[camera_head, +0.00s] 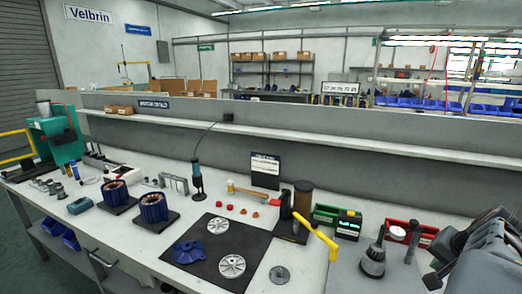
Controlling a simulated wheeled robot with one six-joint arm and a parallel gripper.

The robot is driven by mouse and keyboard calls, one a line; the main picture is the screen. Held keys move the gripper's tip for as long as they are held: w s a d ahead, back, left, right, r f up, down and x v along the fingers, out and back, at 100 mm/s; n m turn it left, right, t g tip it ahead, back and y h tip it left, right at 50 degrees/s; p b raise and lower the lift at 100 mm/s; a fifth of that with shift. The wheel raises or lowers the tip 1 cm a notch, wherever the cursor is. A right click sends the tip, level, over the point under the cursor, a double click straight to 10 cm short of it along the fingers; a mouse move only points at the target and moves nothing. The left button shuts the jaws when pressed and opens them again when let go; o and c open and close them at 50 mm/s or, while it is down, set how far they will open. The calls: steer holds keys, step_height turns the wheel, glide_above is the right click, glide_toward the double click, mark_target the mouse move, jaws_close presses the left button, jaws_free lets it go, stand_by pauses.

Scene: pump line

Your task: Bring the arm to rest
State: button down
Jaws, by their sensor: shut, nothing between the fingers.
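My arm shows in the lower right corner as bulky grey links, cut off by the picture's edge. My gripper (434,275) is at its left end, small and dark, over the right part of the bench. It is shut and appears to hold nothing. The finger details are hard to make out.
A shelf (300,134) runs behind.

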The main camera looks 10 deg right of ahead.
steer(key=w+a+n+p, duration=0.1)
steer(key=a+n, duration=0.3)
steer(key=a, duration=0.6)
steer(key=w+a+n+g+y+p, duration=0.1)
steer(key=a+n+p, duration=0.3)
steer(key=a, duration=0.7)
steer(key=w+a+r+n+y+p, duration=0.1)
steer(key=a+n+p, duration=0.2)
steer(key=a, duration=0.7)
steer(key=shift+w+a+n+g, duration=0.2)
steer(key=shift+w+n+g, duration=0.1)
steer(key=shift+n, duration=0.8)
steer(key=shift+r, duration=0.1)
